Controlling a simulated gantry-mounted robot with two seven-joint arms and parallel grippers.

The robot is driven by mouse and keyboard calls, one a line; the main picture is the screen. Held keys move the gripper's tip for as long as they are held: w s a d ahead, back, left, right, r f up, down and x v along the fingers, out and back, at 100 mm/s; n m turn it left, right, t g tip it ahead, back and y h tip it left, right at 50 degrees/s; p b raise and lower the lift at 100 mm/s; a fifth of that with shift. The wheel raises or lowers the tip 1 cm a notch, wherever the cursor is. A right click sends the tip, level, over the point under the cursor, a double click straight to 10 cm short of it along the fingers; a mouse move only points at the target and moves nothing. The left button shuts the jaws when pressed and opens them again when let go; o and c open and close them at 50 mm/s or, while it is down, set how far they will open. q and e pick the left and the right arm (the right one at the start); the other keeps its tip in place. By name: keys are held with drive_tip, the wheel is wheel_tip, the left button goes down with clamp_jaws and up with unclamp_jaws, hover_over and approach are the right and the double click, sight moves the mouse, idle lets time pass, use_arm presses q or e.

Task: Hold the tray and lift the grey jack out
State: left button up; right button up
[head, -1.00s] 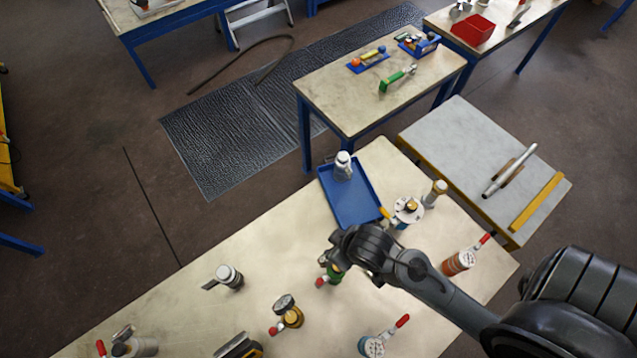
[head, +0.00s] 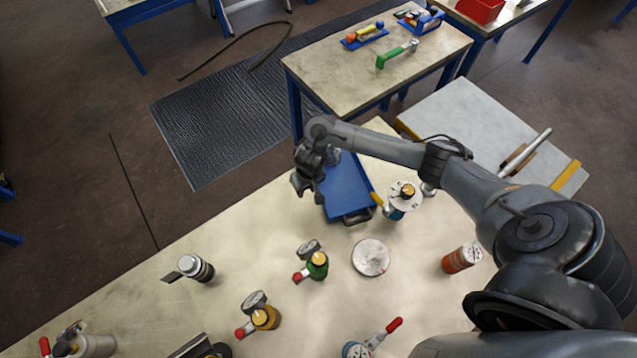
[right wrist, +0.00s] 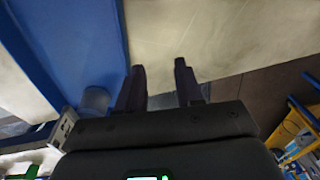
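The blue tray (head: 347,192) lies on the near pale workbench towards its far edge. My right gripper (head: 303,186) is above the tray's left side in the head view, with my forearm crossing the tray's far end. In the right wrist view the two fingers (right wrist: 163,88) are apart with nothing between them. The blue tray (right wrist: 75,45) is left of the fingers there. The grey jack is mostly hidden behind my arm in the head view; a small greyish-blue round thing (right wrist: 95,100) by the left finger may be part of it. My left gripper is out of view.
Several gauge-topped vessels stand on the bench, including a white and blue one (head: 403,198) right of the tray and a green one (head: 317,264). A flat round disc (head: 370,257) lies between them. The bench left of the tray is clear.

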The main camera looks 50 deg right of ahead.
drive_tip(key=d, duration=0.1)
drive_tip(key=d+m+g, duration=0.1)
drive_tip(key=d, duration=0.1)
drive_tip(key=d+m+b, duration=0.1)
drive_tip(key=d, duration=0.1)
drive_tip(key=shift+s+d+f, duration=0.15)
drive_tip(key=shift+s+d, duration=0.1)
drive_tip(key=shift+s, duration=0.05)
drive_tip(key=shift+d+f+b, duration=0.1)
drive_tip(key=shift+f+b, duration=0.15)
drive_tip(key=shift+b, duration=0.05)
wheel_tip(320, 180, down, 9)
drive_tip(key=b, duration=0.4)
drive_tip(key=shift+r, duration=0.15)
drive_tip(key=shift+f+b, duration=0.3)
drive_tip(key=shift+f, duration=0.25)
clamp_jaws()
